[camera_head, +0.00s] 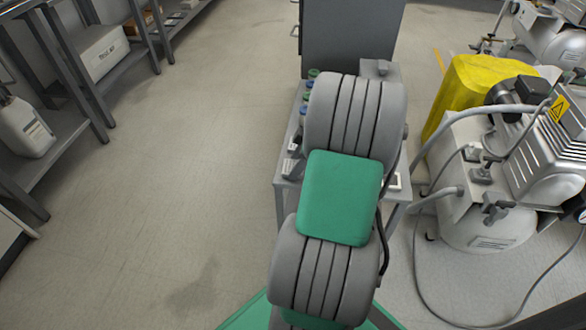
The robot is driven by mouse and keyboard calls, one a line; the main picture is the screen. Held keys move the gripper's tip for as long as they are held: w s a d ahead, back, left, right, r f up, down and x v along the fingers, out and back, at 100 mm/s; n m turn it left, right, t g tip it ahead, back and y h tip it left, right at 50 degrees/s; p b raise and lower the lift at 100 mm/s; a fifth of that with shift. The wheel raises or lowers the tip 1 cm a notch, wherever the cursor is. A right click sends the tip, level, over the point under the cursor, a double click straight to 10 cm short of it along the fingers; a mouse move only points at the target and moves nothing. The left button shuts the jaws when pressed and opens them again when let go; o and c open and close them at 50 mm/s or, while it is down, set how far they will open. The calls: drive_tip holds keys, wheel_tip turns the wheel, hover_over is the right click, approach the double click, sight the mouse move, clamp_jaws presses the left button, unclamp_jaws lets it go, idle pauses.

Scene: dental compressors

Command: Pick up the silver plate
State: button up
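I cannot make out a silver plate in the head view. My own grey and green arm covers much of a small grey cart (283,190) in the middle, and the plate may be hidden there. My gripper is not visible.
Small bottles (303,110) stand along the cart's left side, and a grey cabinet (350,38) is behind it. A compressor (485,175) with hoses and a yellow cover (465,90) are at right. Shelves (75,125) line the left. The floor (180,170) between is clear.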

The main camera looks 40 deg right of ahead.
drive_tip(key=c, duration=0.9)
drive_tip(key=shift+c, duration=0.6)
drive_tip(key=shift+r, duration=0.15)
